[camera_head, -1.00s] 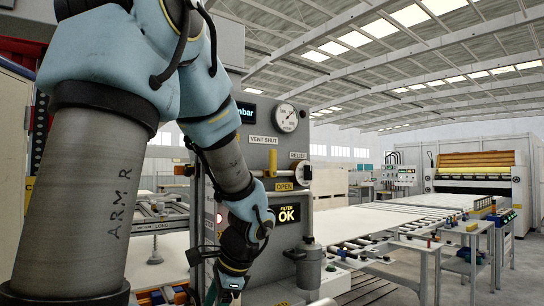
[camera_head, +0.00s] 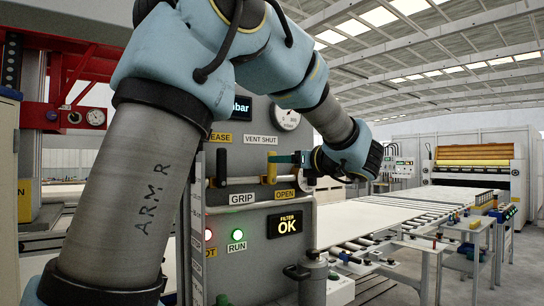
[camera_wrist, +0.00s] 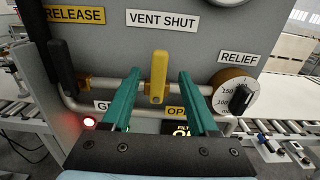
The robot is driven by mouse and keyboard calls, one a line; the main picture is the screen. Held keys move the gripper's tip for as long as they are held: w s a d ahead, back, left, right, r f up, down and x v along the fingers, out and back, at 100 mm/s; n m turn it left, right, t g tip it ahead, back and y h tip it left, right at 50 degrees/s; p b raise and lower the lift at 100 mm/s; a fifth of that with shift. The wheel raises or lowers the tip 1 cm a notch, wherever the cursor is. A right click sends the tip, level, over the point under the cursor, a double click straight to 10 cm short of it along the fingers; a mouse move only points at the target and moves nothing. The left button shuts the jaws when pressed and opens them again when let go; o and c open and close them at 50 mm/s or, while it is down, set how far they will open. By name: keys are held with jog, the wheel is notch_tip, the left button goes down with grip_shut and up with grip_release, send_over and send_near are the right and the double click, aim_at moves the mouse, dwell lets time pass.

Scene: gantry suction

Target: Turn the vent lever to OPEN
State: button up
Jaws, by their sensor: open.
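The vent lever (camera_wrist: 158,76) is a yellow handle on a pipe on the grey panel. It stands upright below the VENT SHUT label (camera_wrist: 163,20) in the wrist view. The OPEN label (camera_wrist: 177,112) is below it to the right, partly hidden by a finger. In the head view the lever (camera_head: 272,169) shows beside my fingertips. My gripper (camera_wrist: 159,75) is open, with one teal finger on each side of the lever in the wrist view. I cannot tell whether either touches it. In the head view my gripper (camera_head: 272,158) comes in from the right.
A black lever (camera_wrist: 62,67) is left of the vent lever, by the RELEASE label (camera_wrist: 74,14). A relief dial (camera_wrist: 238,97) with a black knob is close to the right. A filter display (camera_head: 286,223) reads OK. A pressure gauge (camera_head: 286,116) is above.

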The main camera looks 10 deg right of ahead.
aim_at(272, 168)
jog(key=p+x, duration=0.1)
jog(key=x, duration=0.4)
jog(key=shift+w+a+p, duration=0.25)
jog(key=shift+w+p, duration=0.05)
jog(key=shift+w, duration=0.05)
jog(key=shift+c, duration=0.2)
grip_shut()
dwell(1.0)
